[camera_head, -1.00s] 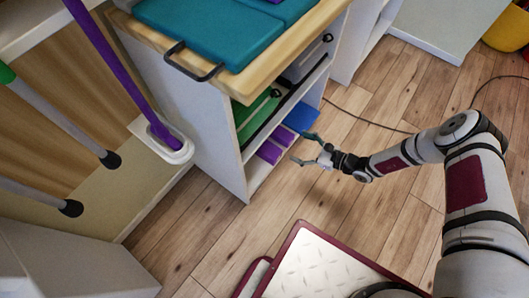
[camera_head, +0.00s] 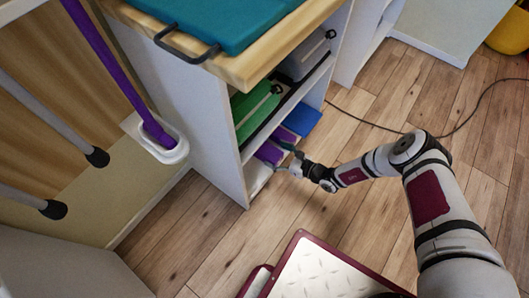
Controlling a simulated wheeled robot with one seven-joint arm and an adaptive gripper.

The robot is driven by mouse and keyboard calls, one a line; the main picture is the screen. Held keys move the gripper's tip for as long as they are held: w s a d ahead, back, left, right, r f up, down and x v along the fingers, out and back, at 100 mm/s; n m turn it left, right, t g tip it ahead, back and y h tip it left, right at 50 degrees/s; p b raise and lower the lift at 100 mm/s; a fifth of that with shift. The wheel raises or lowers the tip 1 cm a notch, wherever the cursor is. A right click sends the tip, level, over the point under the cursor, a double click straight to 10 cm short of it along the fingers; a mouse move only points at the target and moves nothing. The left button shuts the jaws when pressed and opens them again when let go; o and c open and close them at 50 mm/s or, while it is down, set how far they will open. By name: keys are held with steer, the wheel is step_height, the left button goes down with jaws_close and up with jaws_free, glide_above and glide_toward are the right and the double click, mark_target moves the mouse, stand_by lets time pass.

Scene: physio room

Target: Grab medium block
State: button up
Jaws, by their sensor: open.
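Purple blocks lie on the lower shelf of the white cabinet (camera_head: 225,140). The nearer purple block (camera_head: 267,154) is beside my gripper, and another purple block (camera_head: 285,135) lies behind it. A larger blue block (camera_head: 303,119) lies farther back on the same shelf. I cannot tell for certain which one is the medium block. My gripper (camera_head: 279,157) is open at the shelf's front opening, with its fingers at the purple blocks. Whether the fingers touch a block is too small to tell.
Above are a shelf with a green box (camera_head: 253,106) and a grey box (camera_head: 303,62), and the cabinet's wooden top (camera_head: 262,62). A cable (camera_head: 470,115) runs across the floor at right.

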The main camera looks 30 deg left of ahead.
mark_target(269, 151)
steer(key=b+x, duration=0.2)
steer(key=x, duration=0.2)
steer(key=shift+a+f+b, duration=0.1)
steer(key=shift+f+b, duration=0.05)
steer(key=shift+b, duration=0.15)
steer(key=shift+a, duration=0.4)
steer(key=c, duration=1.3)
